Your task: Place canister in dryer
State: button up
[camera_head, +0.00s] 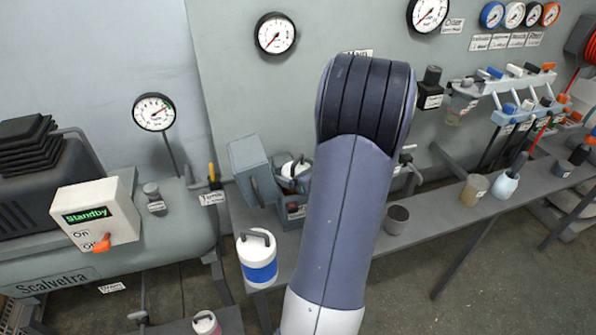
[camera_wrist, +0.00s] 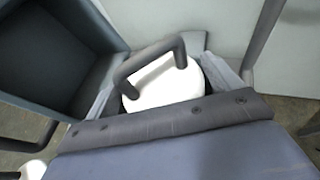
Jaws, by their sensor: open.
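A white canister top (camera_wrist: 165,88) with a dark grey loop handle (camera_wrist: 150,60) fills the middle of the wrist view. My gripper (camera_wrist: 163,86) is open, with a finger at each side of it; contact cannot be told. A grey box with a raised lid (camera_head: 252,168), apparently the dryer, stands on the bench in the head view. A white top (camera_head: 292,169) shows at the box, partly hidden, apparently this same canister. The hollow lid (camera_wrist: 50,55) stands at left in the wrist view. Another canister, white with a blue band (camera_head: 258,262), stands upright on the bench's near left end.
A white and pink canister (camera_head: 206,323) stands at the bottom edge. A grey cup (camera_head: 397,219) and other cups (camera_head: 474,190) stand on the bench (camera_head: 432,221) to the right. A control box reading Standby (camera_head: 95,215) is at left. Gauges and racks line the wall.

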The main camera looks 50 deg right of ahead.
jog(key=v, duration=1.2)
jog(key=shift+p, duration=0.35)
jog(key=shift+r, duration=0.1)
jog(key=shift+c, duration=0.4)
